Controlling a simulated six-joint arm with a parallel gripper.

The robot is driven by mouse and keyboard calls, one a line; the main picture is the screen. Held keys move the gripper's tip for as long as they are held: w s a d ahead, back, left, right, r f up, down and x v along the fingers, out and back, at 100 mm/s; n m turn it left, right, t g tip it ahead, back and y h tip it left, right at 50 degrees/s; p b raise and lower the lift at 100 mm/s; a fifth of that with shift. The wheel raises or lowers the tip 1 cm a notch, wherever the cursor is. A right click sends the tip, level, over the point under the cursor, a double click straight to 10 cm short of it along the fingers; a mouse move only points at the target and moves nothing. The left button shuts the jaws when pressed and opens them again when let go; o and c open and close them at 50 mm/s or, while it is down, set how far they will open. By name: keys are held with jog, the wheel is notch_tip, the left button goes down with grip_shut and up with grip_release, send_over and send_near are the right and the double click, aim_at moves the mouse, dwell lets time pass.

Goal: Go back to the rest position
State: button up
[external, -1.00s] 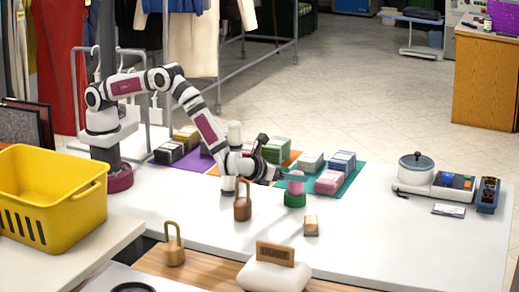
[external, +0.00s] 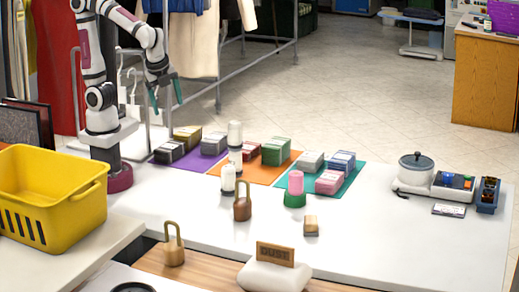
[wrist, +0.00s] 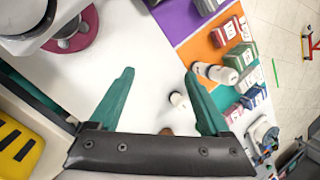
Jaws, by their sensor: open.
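My gripper (external: 166,104) is open and empty, raised at the left above the back of the white counter (external: 400,245), with its green fingers pointing down. In the wrist view the two fingers of my gripper (wrist: 159,73) stand wide apart with nothing held between them. My arm is folded up over its base, clear of the objects on the counter.
Card stacks lie on purple (external: 190,160), orange (external: 233,170) and teal (external: 348,188) mats. White bottles (external: 235,135), a brass padlock-shaped weight (external: 242,208) and a pink-and-green item (external: 295,190) stand nearby. A yellow basket (external: 50,200) is at left; a garment rack (external: 218,85) is behind.

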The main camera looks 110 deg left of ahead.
jog(key=s+d+f+n+h, duration=0.2)
jog(key=s+d, duration=0.2)
jog(key=s, duration=0.3)
jog(key=shift+f, duration=0.1)
dwell(0.7)
